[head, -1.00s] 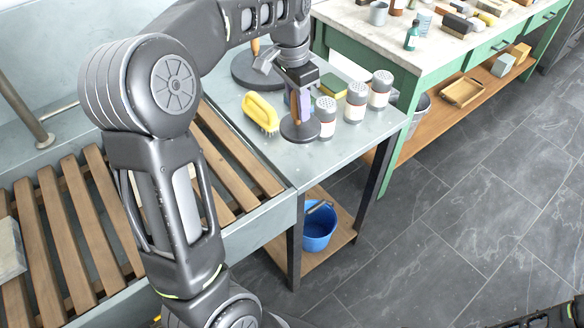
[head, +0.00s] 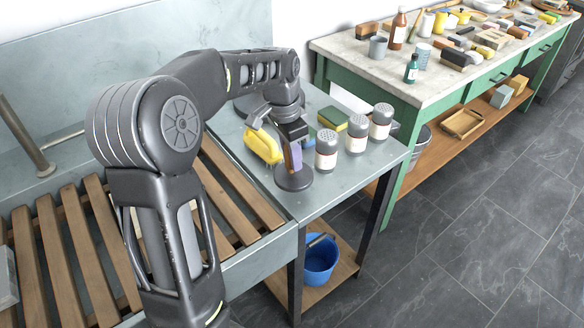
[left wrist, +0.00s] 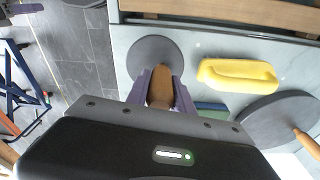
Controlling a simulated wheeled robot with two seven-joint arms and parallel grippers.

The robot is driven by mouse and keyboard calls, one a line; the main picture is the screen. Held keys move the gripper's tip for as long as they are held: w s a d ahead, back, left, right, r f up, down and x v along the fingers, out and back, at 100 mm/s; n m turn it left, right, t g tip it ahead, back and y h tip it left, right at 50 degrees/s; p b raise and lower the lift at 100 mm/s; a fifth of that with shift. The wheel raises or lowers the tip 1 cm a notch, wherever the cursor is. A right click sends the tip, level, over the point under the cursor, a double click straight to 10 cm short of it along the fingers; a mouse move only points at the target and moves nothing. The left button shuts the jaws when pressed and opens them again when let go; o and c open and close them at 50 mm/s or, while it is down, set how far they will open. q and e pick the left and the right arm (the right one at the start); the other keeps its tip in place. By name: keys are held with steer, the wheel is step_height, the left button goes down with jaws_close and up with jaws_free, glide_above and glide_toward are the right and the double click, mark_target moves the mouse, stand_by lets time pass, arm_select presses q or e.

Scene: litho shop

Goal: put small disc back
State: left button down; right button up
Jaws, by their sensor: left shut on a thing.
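The small disc (head: 293,178) is a dark grey round plate with an upright wooden handle. My left gripper (head: 291,157) is shut on the handle, and the disc hangs below it at the near part of the grey side table (head: 345,183). I cannot tell whether the disc touches the tabletop. In the left wrist view the disc (left wrist: 155,54) shows beyond the purple-grey fingers, with the handle (left wrist: 160,88) between them. A larger dark disc (left wrist: 268,118) with its own wooden handle lies farther back; in the head view my arm partly hides it.
A slatted wooden rack (head: 235,185) adjoins at left. A blue bucket (head: 320,262) sits on the lower shelf.

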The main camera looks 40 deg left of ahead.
stand_by(0.3)
arm_select(q)
steer(key=shift+f, duration=1.85)
steer(key=shift+f, duration=0.15)
steer(key=c, duration=1.1)
jaws_free()
steer(key=r, duration=0.4)
steer(key=s+r, duration=0.1)
steer(key=r, duration=0.7)
steer(key=shift+s+a, duration=0.2)
steer(key=shift+a, duration=0.1)
